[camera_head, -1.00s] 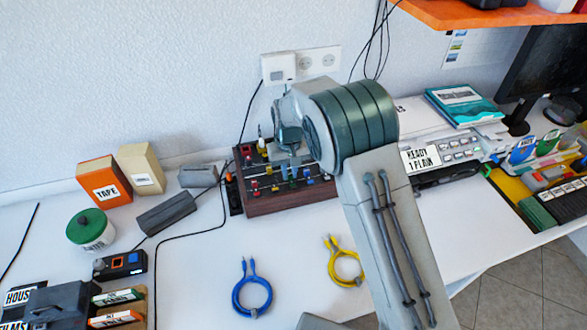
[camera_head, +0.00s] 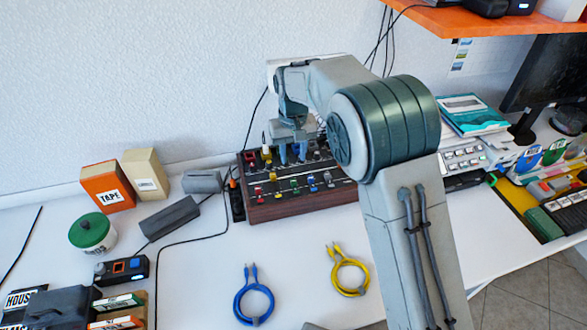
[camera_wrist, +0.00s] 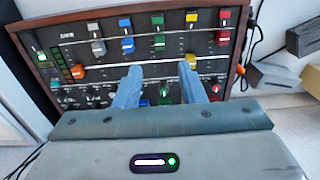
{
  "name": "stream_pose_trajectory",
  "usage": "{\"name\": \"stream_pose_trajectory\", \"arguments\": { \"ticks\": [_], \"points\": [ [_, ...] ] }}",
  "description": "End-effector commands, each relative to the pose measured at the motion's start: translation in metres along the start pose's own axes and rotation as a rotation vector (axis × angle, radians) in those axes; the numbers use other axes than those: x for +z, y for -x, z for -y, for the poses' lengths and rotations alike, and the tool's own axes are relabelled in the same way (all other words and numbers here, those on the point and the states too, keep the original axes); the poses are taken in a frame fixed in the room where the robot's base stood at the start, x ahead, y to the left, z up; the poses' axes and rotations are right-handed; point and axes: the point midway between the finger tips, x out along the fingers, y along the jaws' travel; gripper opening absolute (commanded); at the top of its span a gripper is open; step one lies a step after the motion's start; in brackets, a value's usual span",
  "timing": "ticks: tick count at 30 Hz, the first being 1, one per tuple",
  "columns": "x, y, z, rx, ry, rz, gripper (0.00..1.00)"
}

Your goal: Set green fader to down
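The mixer (camera_head: 300,208) is a dark panel with a wooden frame, standing on the white table. It also shows in the wrist view (camera_wrist: 60,22), turned about upside down. A green fader cap (camera_wrist: 158,42) lies in the row of coloured caps, with a second green piece (camera_wrist: 158,20) at the panel's front edge. The green cap also shows in the head view (camera_head: 295,184), front centre. My gripper (camera_head: 292,160) is above the mixer, behind the green cap. Its two blue fingers (camera_wrist: 160,82) are apart, with nothing held between them. I cannot tell their exact height above the panel.
A yellow fader cap (camera_wrist: 191,62) sits close to one finger, and blue (camera_wrist: 128,44) and white (camera_wrist: 98,47) caps are nearby. A blue cable (camera_head: 253,300) and a yellow cable (camera_head: 347,275) lie in front of the mixer. A grey block (camera_head: 170,216) lies left.

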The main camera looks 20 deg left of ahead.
Motion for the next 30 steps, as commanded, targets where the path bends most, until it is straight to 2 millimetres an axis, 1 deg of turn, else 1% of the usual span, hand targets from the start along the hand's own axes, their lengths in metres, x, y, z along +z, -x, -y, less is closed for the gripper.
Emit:
{"name": "stream_pose_trajectory", "arguments": {
  "ticks": [1, 3, 6, 9, 13, 30],
  "points": [
    [0.0, 0.01, 0.0, 0.0, 0.0, -0.003, 0.36],
    [0.0, 0.021, 0.0, 0.0, 0.0, -0.002, 0.36],
    [0.0, 0.032, 0.0, 0.0, 0.001, 0.0, 0.36],
    [0.0, 0.038, 0.0, 0.001, 0.001, 0.0, 0.36],
    [0.0, 0.041, 0.0, 0.001, 0.001, 0.001, 0.36],
    [0.0, 0.04, 0.0, 0.001, 0.001, 0.001, 0.36]
  ]
}}
